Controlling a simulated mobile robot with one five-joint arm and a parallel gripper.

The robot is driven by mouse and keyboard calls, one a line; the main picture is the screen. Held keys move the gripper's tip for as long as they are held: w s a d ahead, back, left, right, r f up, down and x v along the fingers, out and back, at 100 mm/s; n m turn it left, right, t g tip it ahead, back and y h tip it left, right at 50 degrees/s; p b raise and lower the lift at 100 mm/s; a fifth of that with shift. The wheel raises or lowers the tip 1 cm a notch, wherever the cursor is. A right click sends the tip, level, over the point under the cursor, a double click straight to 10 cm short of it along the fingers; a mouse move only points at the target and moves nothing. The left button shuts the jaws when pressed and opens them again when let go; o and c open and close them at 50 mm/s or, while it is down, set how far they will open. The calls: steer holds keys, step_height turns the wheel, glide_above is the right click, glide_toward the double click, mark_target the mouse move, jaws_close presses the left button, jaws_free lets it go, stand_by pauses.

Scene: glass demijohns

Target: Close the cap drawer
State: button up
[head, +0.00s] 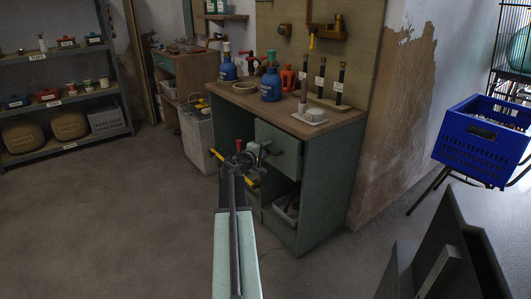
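A green drawer front (281,150) sits under the wooden worktop of the green cabinet (335,185). I take it to be the cap drawer; no label on it is readable. It looks nearly level with the cabinet face, and I cannot tell whether a small gap remains. My gripper (243,160) is at the end of my outstretched arm, in front of the drawer's left part, and overlaps it in the picture. Yellow-and-dark parts stick out on both sides of it. Whether it touches the drawer, and where its fingertips are, is unclear. I see nothing held.
Blue bottles (270,84), a white tray (312,116) and black upright posts stand on the worktop. A grey bin (287,207) sits in the open compartment below. A blue crate (483,140) stands at right, shelves (62,105) at left. The floor at left is clear.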

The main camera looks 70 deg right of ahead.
jaws_close()
steer(key=shift+a, duration=0.1)
stand_by(1.2)
